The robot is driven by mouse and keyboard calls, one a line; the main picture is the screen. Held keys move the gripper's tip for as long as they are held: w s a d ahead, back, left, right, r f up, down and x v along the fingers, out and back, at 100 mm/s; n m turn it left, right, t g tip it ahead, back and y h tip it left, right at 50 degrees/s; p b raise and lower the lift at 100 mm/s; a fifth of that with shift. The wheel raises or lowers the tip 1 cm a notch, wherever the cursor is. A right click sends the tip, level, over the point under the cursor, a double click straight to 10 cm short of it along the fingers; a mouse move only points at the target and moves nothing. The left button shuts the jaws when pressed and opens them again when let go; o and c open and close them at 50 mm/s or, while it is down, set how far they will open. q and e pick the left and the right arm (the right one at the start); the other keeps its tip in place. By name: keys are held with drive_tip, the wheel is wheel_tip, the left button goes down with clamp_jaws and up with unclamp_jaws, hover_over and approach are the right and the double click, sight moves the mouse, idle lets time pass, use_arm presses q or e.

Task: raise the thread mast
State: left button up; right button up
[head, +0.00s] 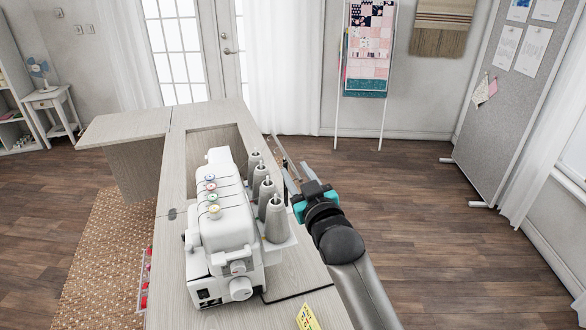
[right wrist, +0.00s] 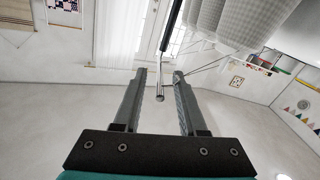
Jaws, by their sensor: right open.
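The white sewing machine (head: 225,235) stands on the cabinet, with several grey thread cones (head: 275,220) along its right side. In the right wrist view, a thin rod (right wrist: 164,62), apparently the thread mast, comes down from the top, dark above and silver below. Its rounded end appears between the fingertips of my right gripper (right wrist: 160,72), with a gap on each side. The gripper is open and grips nothing. In the head view the right gripper (head: 298,176) is just right of the cones; the mast is hard to tell from the fingers there. My left gripper is out of view.
The pale wooden cabinet top (head: 185,150) extends behind and left of the machine. A tray of red items (head: 144,285) is at its left side. A yellow note (head: 307,318) lies at the front right. The floor to the right (head: 440,230) is clear.

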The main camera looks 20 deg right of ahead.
sight(284, 154)
drive_tip(key=shift+w, duration=1.4)
drive_tip(key=shift+c, duration=0.3)
clamp_jaws()
